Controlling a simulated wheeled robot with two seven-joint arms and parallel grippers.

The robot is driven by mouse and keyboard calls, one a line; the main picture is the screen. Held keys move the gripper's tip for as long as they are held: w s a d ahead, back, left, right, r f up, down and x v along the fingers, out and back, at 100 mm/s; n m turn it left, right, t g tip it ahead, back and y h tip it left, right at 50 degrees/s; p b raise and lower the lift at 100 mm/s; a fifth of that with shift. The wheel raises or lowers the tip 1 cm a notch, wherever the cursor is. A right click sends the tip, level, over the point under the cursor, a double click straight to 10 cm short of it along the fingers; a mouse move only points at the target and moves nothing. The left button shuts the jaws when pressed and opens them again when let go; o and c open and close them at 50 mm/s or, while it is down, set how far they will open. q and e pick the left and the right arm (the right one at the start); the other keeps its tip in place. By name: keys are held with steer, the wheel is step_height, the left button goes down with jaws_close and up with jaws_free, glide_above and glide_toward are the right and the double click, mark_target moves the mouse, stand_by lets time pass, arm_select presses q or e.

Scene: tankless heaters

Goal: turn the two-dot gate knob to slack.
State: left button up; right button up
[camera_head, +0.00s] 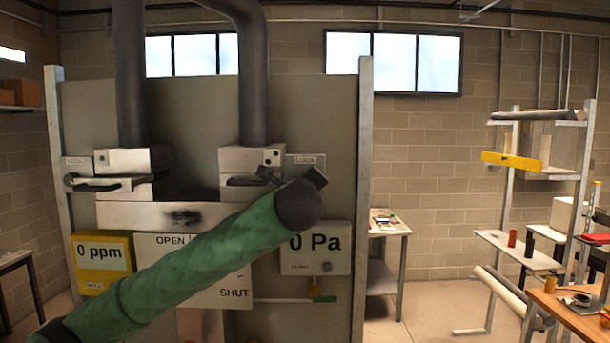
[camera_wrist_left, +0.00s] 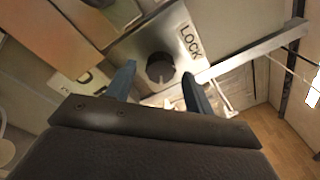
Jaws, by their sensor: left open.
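The two-dot gate (camera_head: 250,158) is a pale box with two dark dots under the right pipe, on a grey panel. My left gripper (camera_wrist_left: 158,78) is open, with one blue-grey finger on each side of the knob in this view; contact cannot be told. In the head view my left gripper (camera_head: 293,179) is in front of the two-dot gate's lower right and hides the knob there. My right gripper is out of view.
A similar gate (camera_head: 125,161) with a dark handle stands to the left. Below are a yellow 0 ppm box (camera_head: 103,255), an OPEN/SHUT board (camera_head: 235,292) and a 0 Pa gauge (camera_head: 330,258), partly behind my arm. A side table (camera_head: 386,222) and shelves stand right.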

arm_select(q)
steer(key=shift+w, duration=0.8)
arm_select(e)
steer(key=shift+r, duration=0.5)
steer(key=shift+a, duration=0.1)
